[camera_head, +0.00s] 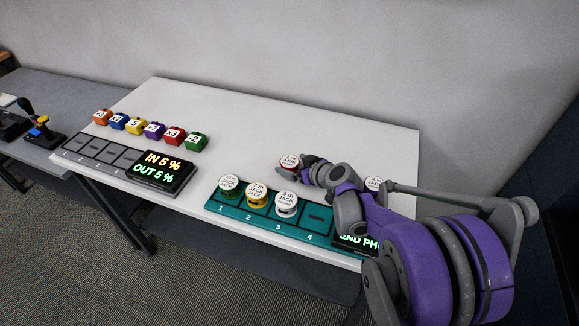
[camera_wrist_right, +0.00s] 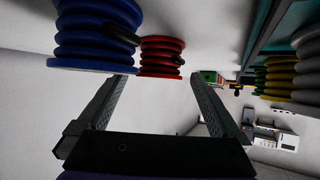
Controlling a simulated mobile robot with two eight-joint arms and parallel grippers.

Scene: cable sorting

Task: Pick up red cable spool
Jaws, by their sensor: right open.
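The red cable spool (camera_head: 289,161) stands on the white table with a white label on top. My right gripper (camera_head: 308,168) is close beside it on its right, low over the table. In the right wrist view the red spool (camera_wrist_right: 161,57) lies just beyond the open, empty fingers (camera_wrist_right: 160,80), roughly in line with the gap between them. I cannot tell whether a finger touches it. A blue spool (camera_wrist_right: 92,38) is close to the left finger in that view. My left gripper is not in view.
A teal numbered tray (camera_head: 262,216) holds spools in slots 1 to 3; slot 4 (camera_head: 317,217) is empty. Another labelled spool (camera_head: 374,183) stands partly behind my right arm. A dark panel (camera_head: 140,165) and several coloured blocks (camera_head: 136,126) are at left. The table's back middle is clear.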

